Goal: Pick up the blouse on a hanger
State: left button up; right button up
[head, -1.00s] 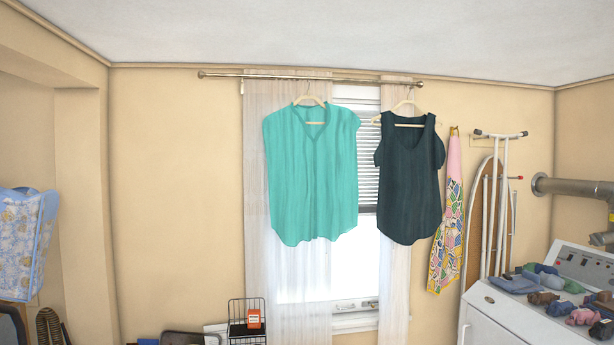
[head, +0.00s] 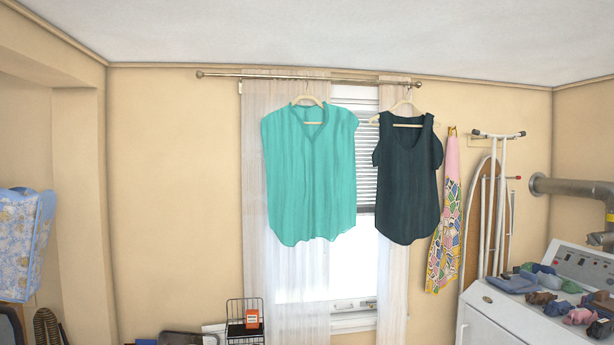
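Two blouses on pale hangers hang from a curtain rod (head: 300,79) in front of the window. The teal blouse (head: 310,180) hangs on the left over the curtain and part of the window. The dark navy blouse (head: 408,185) with open shoulders hangs to its right. The two are apart, with a narrow strip of blinds between them. The hanger of the teal blouse (head: 309,99) and that of the dark one (head: 407,105) show at the necklines. Neither of my grippers is in view.
A patterned apron (head: 444,225) and an ironing board (head: 487,215) hang at the right. A white machine (head: 500,318) with several small folded items on top stands at the lower right. A black wire rack (head: 245,325) stands below the window. A blue patterned bag (head: 20,240) is at the left.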

aim_at(310, 151)
jog(key=i+l, duration=0.2)
jog(key=i, duration=0.2)
jog(key=i+l+u, duration=0.1)
jog(key=i+l, duration=0.15)
jog(key=i, duration=0.2)
jog(key=i+l, duration=0.25)
jog(key=i, duration=0.15)
